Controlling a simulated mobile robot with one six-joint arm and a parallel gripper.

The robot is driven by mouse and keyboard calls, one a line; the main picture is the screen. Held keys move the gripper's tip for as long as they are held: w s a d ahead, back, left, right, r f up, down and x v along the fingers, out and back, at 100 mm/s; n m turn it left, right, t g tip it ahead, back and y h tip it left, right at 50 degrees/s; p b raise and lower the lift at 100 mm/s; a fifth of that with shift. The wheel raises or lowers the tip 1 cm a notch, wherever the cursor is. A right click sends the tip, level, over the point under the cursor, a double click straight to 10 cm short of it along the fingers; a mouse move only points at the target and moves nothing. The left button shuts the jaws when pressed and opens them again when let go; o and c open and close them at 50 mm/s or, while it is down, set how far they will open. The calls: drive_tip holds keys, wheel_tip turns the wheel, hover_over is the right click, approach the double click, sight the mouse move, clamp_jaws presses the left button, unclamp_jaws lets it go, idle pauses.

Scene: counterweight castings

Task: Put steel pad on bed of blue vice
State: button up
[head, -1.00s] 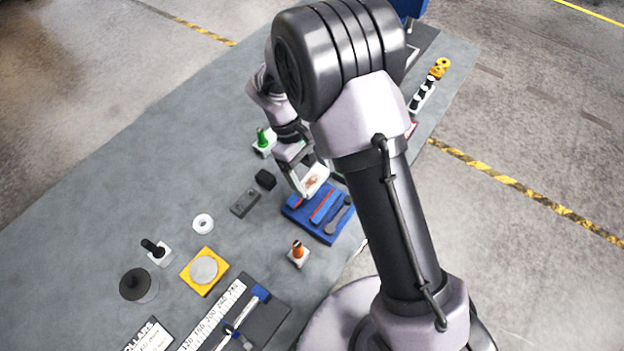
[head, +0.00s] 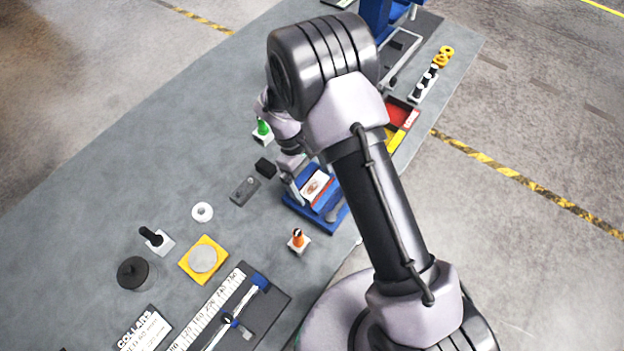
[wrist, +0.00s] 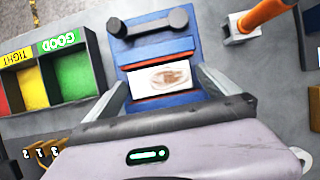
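The blue vice (head: 331,219) stands on the grey bench under my wrist, partly hidden by my arm. In the wrist view its blue body (wrist: 118,48), red jaw faces and dark bar handle (wrist: 150,23) show. The steel pad (head: 314,186) is a pale plate with a brown stain. In the wrist view the pad (wrist: 163,79) lies in line with the gap between the red jaw faces. My gripper (wrist: 164,82) has a finger at each end of the pad and looks shut on it. Whether the pad's underside touches the bed is hidden.
An orange-topped piece (head: 298,240) stands close in front of the vice. A black block (head: 265,168), grey bar (head: 245,190) and green-topped piece (head: 263,131) are left of it. Red, yellow and green bins (wrist: 45,75) lie on its other side.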

drive_tip(key=p+v, duration=0.2)
drive_tip(key=v, duration=1)
wheel_tip(320, 180, up, 11)
drive_tip(key=m+t+y, duration=0.1)
drive_tip(key=m+y, duration=0.1)
drive_tip(key=m, duration=0.1)
hover_over(311, 178)
wheel_tip(311, 178, up, 5)
drive_tip(key=s+d+m+t+y, duration=0.1)
drive_tip(key=s+d+m, duration=0.2)
drive_tip(key=s+d+r+m+t+y, duration=0.1)
drive_tip(key=s+d+r+m+t, duration=0.25)
drive_tip(key=s, duration=0.45)
drive_tip(key=s+d+r+m+t+y, duration=0.25)
drive_tip(key=s+r+m, duration=0.25)
drive_tip(key=s, duration=0.3)
wheel_tip(311, 178, down, 17)
drive_tip(key=b, duration=1.6)
drive_tip(key=shift+a+t+h+b, duration=0.15)
drive_tip(key=shift+t+h+b, duration=0.15)
drive_tip(key=shift+h+b, duration=0.15)
